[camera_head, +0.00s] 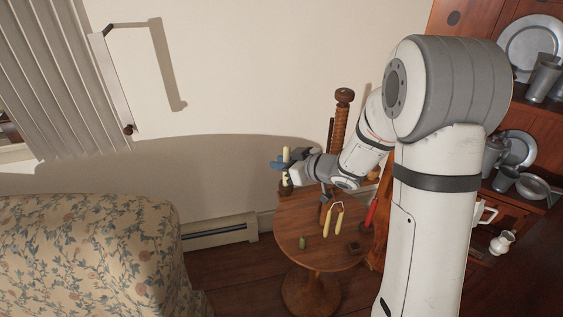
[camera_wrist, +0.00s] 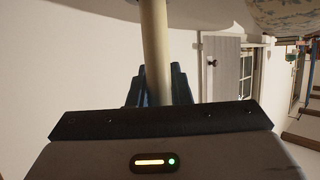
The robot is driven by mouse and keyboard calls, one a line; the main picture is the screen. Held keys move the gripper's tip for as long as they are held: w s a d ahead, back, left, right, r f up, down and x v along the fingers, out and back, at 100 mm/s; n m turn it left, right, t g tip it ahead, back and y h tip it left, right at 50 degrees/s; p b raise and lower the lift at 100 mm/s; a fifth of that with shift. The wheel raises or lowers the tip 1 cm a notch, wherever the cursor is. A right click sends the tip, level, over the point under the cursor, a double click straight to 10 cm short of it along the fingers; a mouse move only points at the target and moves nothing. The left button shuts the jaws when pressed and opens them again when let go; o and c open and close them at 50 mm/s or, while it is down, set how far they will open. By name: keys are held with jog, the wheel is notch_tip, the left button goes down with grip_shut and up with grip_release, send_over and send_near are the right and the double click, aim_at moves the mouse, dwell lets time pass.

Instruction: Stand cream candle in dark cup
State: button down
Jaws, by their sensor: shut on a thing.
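The cream candle (camera_head: 285,178) is upright in my gripper (camera_head: 280,164) at the back left of the round wooden table. In the wrist view the candle (camera_wrist: 155,45) runs up between the blue fingers (camera_wrist: 157,85), which are shut on it. A small dark thing (camera_head: 286,189), which looks like the dark cup, is right below the candle at the table's back left edge. I cannot tell whether the candle's lower end is inside it, touching it or above it. The wrist view does not show the cup.
The round table (camera_head: 318,262) also holds a joined pair of yellow candles (camera_head: 333,222), a small green object (camera_head: 302,243), a dark square block (camera_head: 353,248) and a red item (camera_head: 371,213). A floral sofa (camera_head: 90,255) stands left. Shelves with pewter (camera_head: 525,180) are right.

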dwell(0.3)
jog(key=c, duration=1.3)
grip_release()
jog(key=shift+o, duration=0.2)
jog(key=v, duration=0.7)
jog(key=shift+s+d+p, duration=0.3)
jog(key=shift+s+p, duration=0.05)
jog(key=shift+p, duration=0.1)
